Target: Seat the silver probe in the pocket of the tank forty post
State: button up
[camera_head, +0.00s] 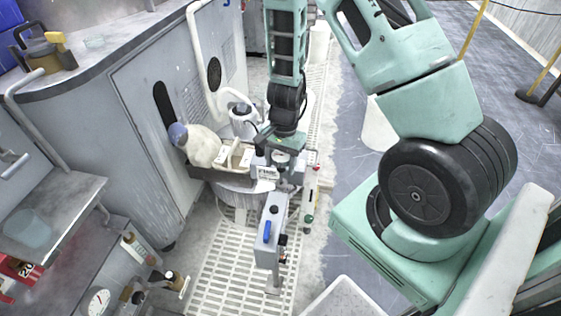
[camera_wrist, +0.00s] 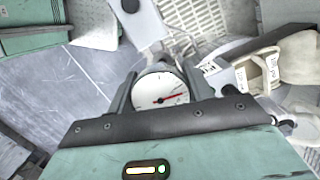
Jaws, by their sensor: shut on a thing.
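My gripper (camera_head: 283,160) is in the middle of the head view, pointing down, above a narrow walkway. In the wrist view my gripper (camera_wrist: 162,82) is shut on a round white dial with a red needle, which I take to be the head of the silver probe (camera_wrist: 160,93). The probe's stem is hidden below the dial. A small white label (camera_head: 266,172) shows beside my gripper, too small to read. I cannot tell which post is tank forty or see its pocket.
A tray (camera_head: 215,174) with a pale stuffed bag and white blocks stands close left of my gripper. A slim post with a green knob (camera_head: 309,200) stands to the right. A grey cabinet (camera_head: 160,110) borders the left. The slatted floor (camera_head: 225,285) in front is mostly clear.

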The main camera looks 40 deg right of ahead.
aim_at(281, 181)
jog(key=shift+f+b, duration=2.4)
jog(key=shift+f, duration=0.45)
jog(key=o, duration=1.1)
jog(key=r+p, duration=0.1)
jog(key=r, duration=0.4)
jog(key=d+r+p, duration=0.1)
jog(key=r+p, duration=0.1)
jog(key=r, duration=0.4)
jog(key=w+d+r+p, duration=0.1)
jog(key=r+p, duration=0.1)
jog(key=r, duration=0.4)
jog(key=shift+d+r, duration=0.1)
jog(key=shift+d, duration=0.15)
